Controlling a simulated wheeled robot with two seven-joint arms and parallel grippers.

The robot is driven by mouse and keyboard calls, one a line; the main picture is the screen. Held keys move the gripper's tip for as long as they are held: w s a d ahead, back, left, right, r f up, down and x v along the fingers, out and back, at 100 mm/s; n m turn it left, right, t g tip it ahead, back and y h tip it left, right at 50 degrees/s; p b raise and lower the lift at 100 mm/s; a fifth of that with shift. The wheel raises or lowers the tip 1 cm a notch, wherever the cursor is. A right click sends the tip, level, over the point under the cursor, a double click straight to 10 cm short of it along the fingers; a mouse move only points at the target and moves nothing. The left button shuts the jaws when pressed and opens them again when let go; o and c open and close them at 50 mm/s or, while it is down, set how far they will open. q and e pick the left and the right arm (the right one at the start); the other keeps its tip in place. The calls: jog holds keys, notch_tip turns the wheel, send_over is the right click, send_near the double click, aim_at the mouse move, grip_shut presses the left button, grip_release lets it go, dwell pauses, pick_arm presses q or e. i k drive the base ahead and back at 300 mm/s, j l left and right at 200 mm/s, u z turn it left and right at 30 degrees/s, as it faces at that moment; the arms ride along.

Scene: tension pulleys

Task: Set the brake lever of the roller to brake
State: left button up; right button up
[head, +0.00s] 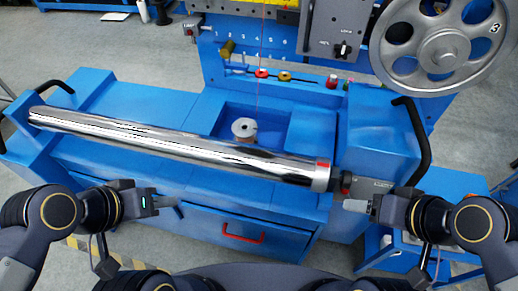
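The roller (180,142) is a long polished metal cylinder lying across the blue bench, with a red mark on its right end collar. At that end is a grey housing with a small label (377,184). A small dark and red part (346,182) sits between collar and housing; it looks like the brake lever, but its setting is too small to read. My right gripper (357,206) is just below and in front of the housing; whether it touches is unclear. My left gripper (178,207) is in front of the bench, apart from the roller, with nothing visible in it. Finger gaps are unclear.
A grey spoked handwheel (443,45) stands at the upper right. A small pulley (244,129) hangs on a red line over a recess behind the roller. Black handles (420,140) rise at the bench ends. A drawer with a red handle (243,234) is in front.

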aim_at(345, 192)
jog(key=z, duration=1.2)
